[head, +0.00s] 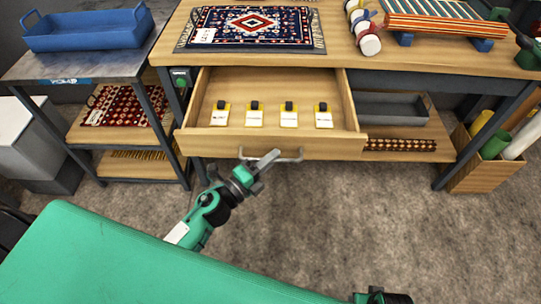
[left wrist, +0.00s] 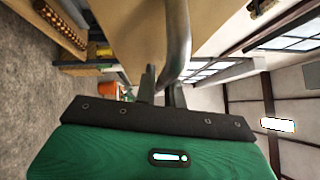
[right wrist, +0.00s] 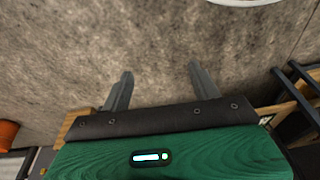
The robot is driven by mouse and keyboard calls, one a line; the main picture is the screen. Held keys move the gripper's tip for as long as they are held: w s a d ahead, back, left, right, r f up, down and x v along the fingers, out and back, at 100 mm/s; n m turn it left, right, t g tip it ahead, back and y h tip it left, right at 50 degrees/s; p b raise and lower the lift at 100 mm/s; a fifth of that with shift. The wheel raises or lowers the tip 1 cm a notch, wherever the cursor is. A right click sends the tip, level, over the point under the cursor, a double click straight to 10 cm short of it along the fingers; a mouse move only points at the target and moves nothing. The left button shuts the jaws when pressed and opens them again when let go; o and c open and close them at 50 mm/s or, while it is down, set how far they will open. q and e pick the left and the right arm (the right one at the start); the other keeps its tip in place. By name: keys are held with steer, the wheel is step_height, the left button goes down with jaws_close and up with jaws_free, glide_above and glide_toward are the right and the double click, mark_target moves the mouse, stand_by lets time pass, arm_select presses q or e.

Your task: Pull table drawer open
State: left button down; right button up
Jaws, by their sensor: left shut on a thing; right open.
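The table drawer (head: 262,142) is pulled out from under the wooden table (head: 350,62). Several yellow-and-white tags with black tops lie in a row inside it. A grey metal bar handle (head: 285,158) runs along its front. My left gripper (head: 262,165) is shut on this handle near its left part. In the left wrist view the handle (left wrist: 178,45) passes between the fingers of the gripper (left wrist: 162,88). My right gripper (right wrist: 160,82) is open and empty above the grey floor; in the head view only part of it shows at the bottom edge.
A patterned rug (head: 252,28) and colored rolls (head: 366,38) lie on the tabletop. A side table with a blue tray (head: 88,28) stands at left. A grey bin (head: 392,108) sits on the shelf right of the drawer. The floor (head: 360,215) before the drawer is clear.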

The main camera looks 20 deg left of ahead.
arm_select(q)
steer(key=c, duration=1.5)
jaws_free()
steer(key=shift+s+a+f, duration=0.1)
steer(key=shift+s+a, duration=0.05)
steer(key=shift+s, duration=0.1)
steer(key=b+v, duration=0.2)
steer(key=v, duration=1.1)
steer(key=shift+s+a+b, duration=0.1)
steer(key=shift+b, duration=0.25)
arm_select(e)
steer(key=shift+t, duration=0.4)
step_height(320, 180, up, 6)
steer(key=shift+w+f, duration=0.1)
steer(key=shift+f, duration=0.05)
